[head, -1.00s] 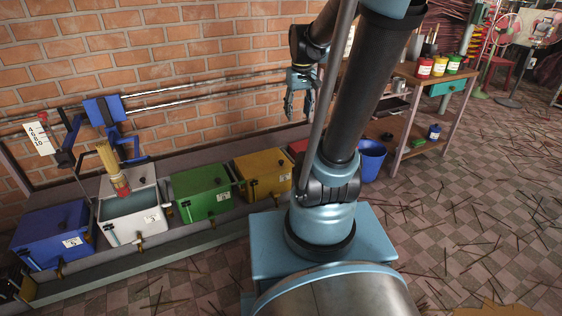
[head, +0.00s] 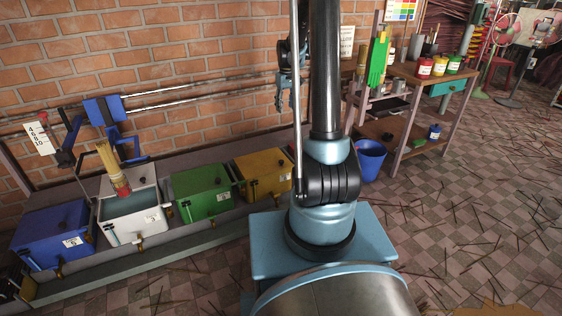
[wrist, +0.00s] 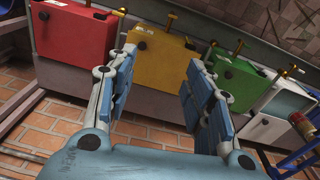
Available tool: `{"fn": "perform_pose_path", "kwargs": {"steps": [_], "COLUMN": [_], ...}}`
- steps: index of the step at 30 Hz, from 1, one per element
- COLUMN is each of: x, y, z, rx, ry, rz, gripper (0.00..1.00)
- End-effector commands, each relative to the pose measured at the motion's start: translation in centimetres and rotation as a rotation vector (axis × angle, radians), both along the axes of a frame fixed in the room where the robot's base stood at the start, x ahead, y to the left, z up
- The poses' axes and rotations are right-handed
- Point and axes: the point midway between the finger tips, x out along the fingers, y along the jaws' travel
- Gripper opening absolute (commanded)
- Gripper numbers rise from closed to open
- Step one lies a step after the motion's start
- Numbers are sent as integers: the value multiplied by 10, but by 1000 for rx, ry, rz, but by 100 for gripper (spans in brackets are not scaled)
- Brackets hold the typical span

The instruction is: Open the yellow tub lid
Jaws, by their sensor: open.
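The yellow tub (head: 258,180) stands in the row of tubs along the brick wall, at the right of the green one. Its lid (head: 263,161) lies closed on top, with a small dark knob near its right corner. The yellow tub also shows in the wrist view (wrist: 162,78), beyond my fingers, with its dark knob (wrist: 142,45). My gripper (head: 282,104) is open and empty, in the air above and behind the tub's right side. In the wrist view its spread fingers (wrist: 160,72) frame the tub without visible contact. My arm hides the tubs further right in the head view.
The green tub (head: 203,196) and red tub (wrist: 75,48) flank the yellow one. The white tub (head: 122,222) is open with an incense bundle (head: 112,165) over it. Metal rails run along the wall. A blue bucket (head: 371,160) and wooden shelf stand right.

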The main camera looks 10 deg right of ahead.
Motion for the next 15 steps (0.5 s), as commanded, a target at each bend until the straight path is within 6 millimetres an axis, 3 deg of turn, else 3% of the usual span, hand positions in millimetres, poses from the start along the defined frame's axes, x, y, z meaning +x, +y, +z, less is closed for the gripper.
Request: {"fn": "perform_pose_path", "kwargs": {"steps": [3, 15], "x": [30, 107], "y": [0, 0], "z": [-28, -138], "rx": [-1, -4], "ry": [9, 40], "rz": [26, 113], "gripper": [47, 47]}}
